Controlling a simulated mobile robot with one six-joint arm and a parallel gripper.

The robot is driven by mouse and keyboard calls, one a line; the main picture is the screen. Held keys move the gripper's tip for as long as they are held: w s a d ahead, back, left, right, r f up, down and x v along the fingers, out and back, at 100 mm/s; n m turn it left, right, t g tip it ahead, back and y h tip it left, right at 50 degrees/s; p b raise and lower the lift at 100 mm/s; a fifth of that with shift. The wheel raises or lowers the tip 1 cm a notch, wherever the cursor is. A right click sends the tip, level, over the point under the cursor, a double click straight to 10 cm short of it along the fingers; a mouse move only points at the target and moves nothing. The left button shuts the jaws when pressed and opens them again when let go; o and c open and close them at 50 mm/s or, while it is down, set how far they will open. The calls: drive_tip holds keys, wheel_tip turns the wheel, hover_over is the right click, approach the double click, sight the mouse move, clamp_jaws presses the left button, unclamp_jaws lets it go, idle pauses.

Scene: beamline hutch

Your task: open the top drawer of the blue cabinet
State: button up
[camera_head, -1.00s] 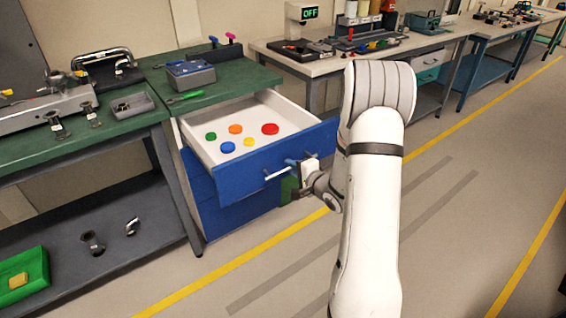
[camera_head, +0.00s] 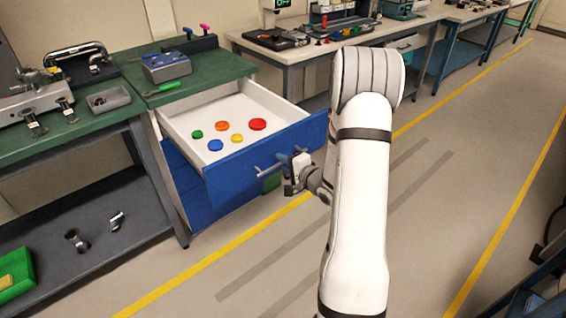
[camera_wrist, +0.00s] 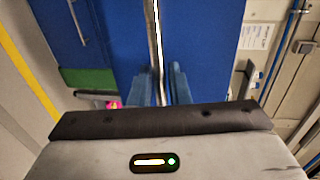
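The blue cabinet (camera_head: 187,186) stands under the green bench top. Its top drawer (camera_head: 284,96) is pulled well out, showing a white interior with several coloured discs (camera_head: 257,124). My gripper (camera_head: 290,172) is at the blue drawer front, at its bar handle (camera_head: 259,171). In the wrist view the handle (camera_wrist: 155,40) runs between the two blue fingers of my gripper (camera_wrist: 162,85), which look closed on it. The contact itself is partly hidden by the gripper body. A lower drawer's handle (camera_wrist: 77,22) also shows in the wrist view.
The green bench (camera_head: 60,133) with tools and a grey box (camera_head: 166,67) is at left, with a dark shelf (camera_head: 95,230) below. A pale bench (camera_head: 330,48) extends behind. Open floor (camera_head: 440,200) with yellow lines lies to the right. A dark blue structure is at lower right.

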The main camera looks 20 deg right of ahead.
drive_tip(key=shift+o, duration=0.9)
drive_tip(key=v, duration=0.7)
drive_tip(key=shift+s+d, duration=0.15)
drive_tip(key=shift+s, duration=0.25)
drive_tip(key=shift+r, duration=0.1)
